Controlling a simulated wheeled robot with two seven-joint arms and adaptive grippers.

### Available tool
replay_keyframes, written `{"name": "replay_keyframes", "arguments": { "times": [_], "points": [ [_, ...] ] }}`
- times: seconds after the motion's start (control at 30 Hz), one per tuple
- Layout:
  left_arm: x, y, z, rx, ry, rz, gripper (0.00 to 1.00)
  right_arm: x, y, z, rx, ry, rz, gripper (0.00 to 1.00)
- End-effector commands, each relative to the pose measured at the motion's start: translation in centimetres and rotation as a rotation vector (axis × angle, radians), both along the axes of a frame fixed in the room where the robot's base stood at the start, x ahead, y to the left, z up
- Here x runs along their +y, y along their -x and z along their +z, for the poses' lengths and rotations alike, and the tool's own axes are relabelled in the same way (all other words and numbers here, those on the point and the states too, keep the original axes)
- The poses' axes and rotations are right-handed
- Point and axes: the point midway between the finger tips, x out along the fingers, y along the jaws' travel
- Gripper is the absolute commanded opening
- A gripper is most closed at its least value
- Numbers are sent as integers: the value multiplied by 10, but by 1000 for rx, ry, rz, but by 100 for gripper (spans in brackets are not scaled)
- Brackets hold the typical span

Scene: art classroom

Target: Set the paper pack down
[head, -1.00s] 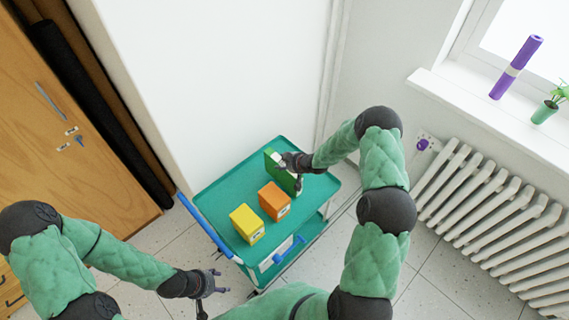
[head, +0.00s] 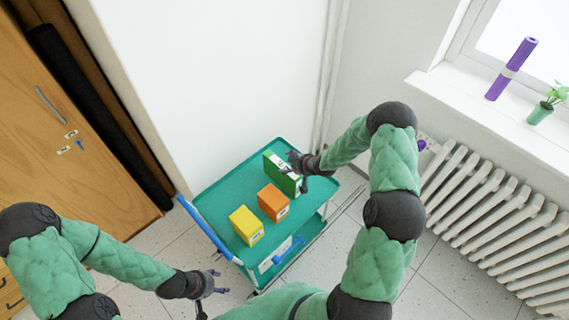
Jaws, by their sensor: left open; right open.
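The paper pack may be the green box (head: 279,174), which stands upright on the far part of the teal cart's top (head: 217,196). An orange box (head: 271,202) and a yellow box (head: 245,226) stand in a row nearer to me on the same top. My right gripper (head: 297,173) is open at the right side of the green box; whether a finger touches it is too small to tell. My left gripper (head: 215,283) is open and empty, low in front of the cart's left side.
The cart has a blue handle (head: 205,229) on its left. A white radiator (head: 490,215) stands to the right below a windowsill with a purple roll (head: 510,69) and a potted plant (head: 546,104). A wooden cabinet (head: 60,120) is at left. The cart's front right top is clear.

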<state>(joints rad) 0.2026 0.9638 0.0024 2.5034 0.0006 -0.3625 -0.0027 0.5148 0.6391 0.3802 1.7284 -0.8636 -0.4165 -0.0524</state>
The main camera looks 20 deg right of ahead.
Motion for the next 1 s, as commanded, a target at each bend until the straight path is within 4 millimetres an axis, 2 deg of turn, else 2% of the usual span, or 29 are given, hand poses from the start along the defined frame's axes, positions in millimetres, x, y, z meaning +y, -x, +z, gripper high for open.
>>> {"name": "replay_keyframes", "arguments": {
  "times": [0.03,0.1,0.3,0.47,0.53,0.57,0.67,0.77,0.87,0.9,1.0],
  "points": [
    [0,0,5,0,0,0,56,-3,7,11,0,1,-1,74],
    [0,0,8,0,0,0,56,-7,17,20,0,1,-1,74],
    [0,0,15,0,0,0,56,-13,37,41,0,1,1,74],
    [0,0,17,0,0,0,56,-14,45,47,3,-2,0,74],
    [0,0,17,0,0,0,56,-5,50,44,19,-19,-5,74],
    [0,0,17,0,0,0,56,2,52,40,33,-33,-11,74],
    [0,0,16,0,0,0,56,39,70,23,118,-105,-45,74],
    [0,0,16,0,0,0,56,89,103,1,253,-191,-102,74],
    [0,0,16,0,0,0,56,137,150,-19,418,-255,-169,74],
    [0,0,16,0,0,0,56,154,172,-26,486,-271,-197,74],
    [0,0,16,0,0,0,56,185,223,-36,640,-289,-265,74]
  ]
}}
